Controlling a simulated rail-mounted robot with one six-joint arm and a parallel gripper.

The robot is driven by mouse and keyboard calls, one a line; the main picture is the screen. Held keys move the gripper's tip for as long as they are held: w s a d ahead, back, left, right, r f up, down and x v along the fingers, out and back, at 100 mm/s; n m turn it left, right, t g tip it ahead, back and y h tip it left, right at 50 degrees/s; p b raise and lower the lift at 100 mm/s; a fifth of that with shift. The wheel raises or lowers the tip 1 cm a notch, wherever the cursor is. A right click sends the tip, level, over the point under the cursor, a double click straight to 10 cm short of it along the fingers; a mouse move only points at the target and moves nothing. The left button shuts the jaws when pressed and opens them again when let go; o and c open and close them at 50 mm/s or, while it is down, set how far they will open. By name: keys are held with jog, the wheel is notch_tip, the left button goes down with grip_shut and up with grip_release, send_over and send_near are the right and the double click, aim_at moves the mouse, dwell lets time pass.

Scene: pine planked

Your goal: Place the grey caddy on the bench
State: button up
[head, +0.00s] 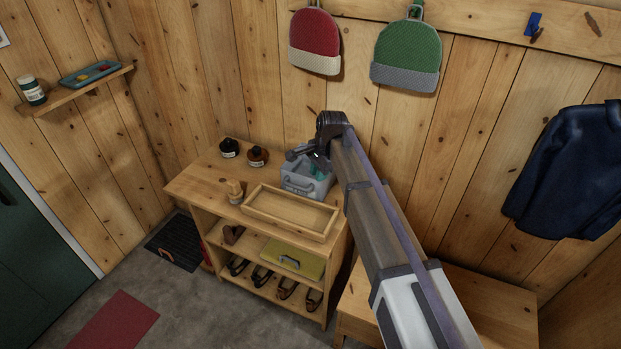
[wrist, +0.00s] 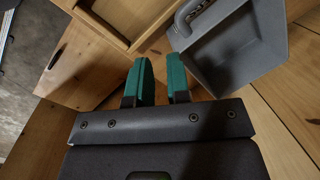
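The grey caddy (head: 297,186) stands on top of the wooden shelf unit, at its right end against the wall. In the wrist view the caddy (wrist: 240,52) is at the upper right, with its grey handle on its left side. My gripper (head: 318,169) is over the caddy in the head view, its teal fingers partly hidden by the wrist. In the wrist view the fingers of my gripper (wrist: 162,62) are a little apart, with nothing seen between them, just beside the caddy. The bench (head: 495,295) is at the lower right, partly hidden behind my arm; its visible top is bare.
An empty wooden tray (head: 290,212) lies in front of the caddy. A black jar (head: 229,149), a brown jar (head: 258,157) and a small wooden item (head: 235,191) stand to the left. Shoes and a green-yellow case (head: 293,259) fill the lower shelves. A blue jacket (head: 568,175) hangs at right.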

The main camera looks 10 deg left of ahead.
aim_at(299, 179)
jog(key=w+a+m, duration=0.5)
jog(key=w+m, duration=0.1)
jog(key=m, duration=0.2)
jog(key=a+f+m+b, duration=0.1)
jog(key=f+b, duration=0.2)
jog(key=a+f+m+b, duration=0.1)
jog(key=f+b, duration=0.3)
jog(key=f+m+b, duration=0.1)
jog(key=f+b, duration=0.2)
jog(key=shift+w+a+f+m+y+b, duration=0.2)
jog(key=shift+a+f+m+y+b, duration=0.1)
jog(key=shift+a+m+y+b, duration=0.1)
jog(key=shift+r, duration=0.25)
grip_shut()
